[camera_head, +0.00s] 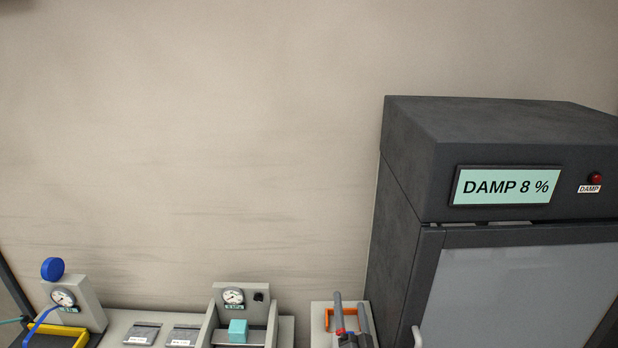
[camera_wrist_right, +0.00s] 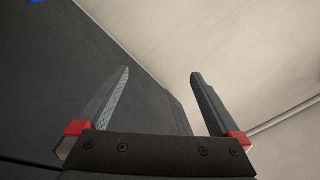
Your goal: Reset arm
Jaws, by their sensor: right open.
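My right gripper (camera_head: 350,304) shows at the bottom of the head view, right of centre, just left of the dark cabinet. Its grey fingers point up, with a red part at the base of one. In the right wrist view the same gripper (camera_wrist_right: 160,74) has its two fingers wide apart with nothing between them. A dark surface lies behind the left finger and a pale wall behind the right one. My left gripper is in neither view.
The dark cabinet (camera_head: 404,225) has a "DAMP 8 %" display (camera_head: 506,187), a red lamp (camera_head: 595,178) and a pale door (camera_head: 520,290). Left stand a gauge block with a teal cube (camera_head: 238,331), flat labelled plates and another gauge (camera_head: 63,297). An orange frame (camera_head: 328,318) is beside my right gripper.

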